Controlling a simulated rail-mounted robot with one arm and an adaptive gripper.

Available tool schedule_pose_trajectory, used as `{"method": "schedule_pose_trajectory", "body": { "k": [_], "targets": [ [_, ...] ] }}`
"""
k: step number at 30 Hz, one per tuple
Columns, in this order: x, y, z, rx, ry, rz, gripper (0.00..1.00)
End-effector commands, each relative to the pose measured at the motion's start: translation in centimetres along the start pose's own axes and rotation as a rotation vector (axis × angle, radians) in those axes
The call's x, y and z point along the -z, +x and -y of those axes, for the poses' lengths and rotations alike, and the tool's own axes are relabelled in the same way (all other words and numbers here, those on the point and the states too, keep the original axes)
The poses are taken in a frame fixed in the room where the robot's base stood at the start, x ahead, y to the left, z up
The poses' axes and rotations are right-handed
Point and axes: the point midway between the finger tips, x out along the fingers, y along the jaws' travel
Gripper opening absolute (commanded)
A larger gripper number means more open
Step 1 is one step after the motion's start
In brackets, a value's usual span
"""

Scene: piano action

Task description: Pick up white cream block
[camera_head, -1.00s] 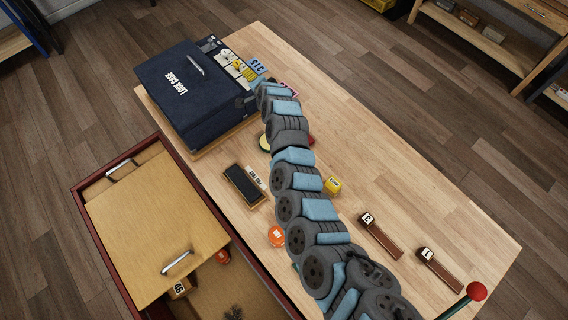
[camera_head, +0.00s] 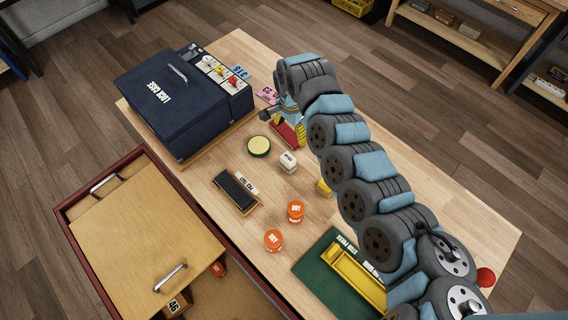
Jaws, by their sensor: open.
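The white cream block (camera_head: 288,162) stands on the wooden table near its middle, with dark lettering on its top. It is in full view and nothing touches it. My gripper (camera_head: 282,114) is small and partly hidden at the far end of my arm, above and behind the block in the picture. It is open and apart from the block. A red and yellow piece (camera_head: 291,133) shows just below it; I cannot tell its full shape.
A round cream-topped tin (camera_head: 259,146) and a black brush-like block (camera_head: 236,191) lie left of the block. Two orange pots (camera_head: 295,211) stand in front. A yellow block (camera_head: 324,187) is partly behind my arm. A dark blue case (camera_head: 184,100) fills the table's left end.

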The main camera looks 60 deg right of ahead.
Motion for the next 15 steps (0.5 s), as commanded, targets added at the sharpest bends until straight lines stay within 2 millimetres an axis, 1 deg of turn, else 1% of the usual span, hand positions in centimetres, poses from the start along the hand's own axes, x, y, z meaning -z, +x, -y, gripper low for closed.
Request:
{"method": "schedule_pose_trajectory", "body": {
  "k": [15],
  "targets": [
    [-0.2, 8.9, 0.2, 0.002, -0.002, 0.0, 0.87]
  ]
}}
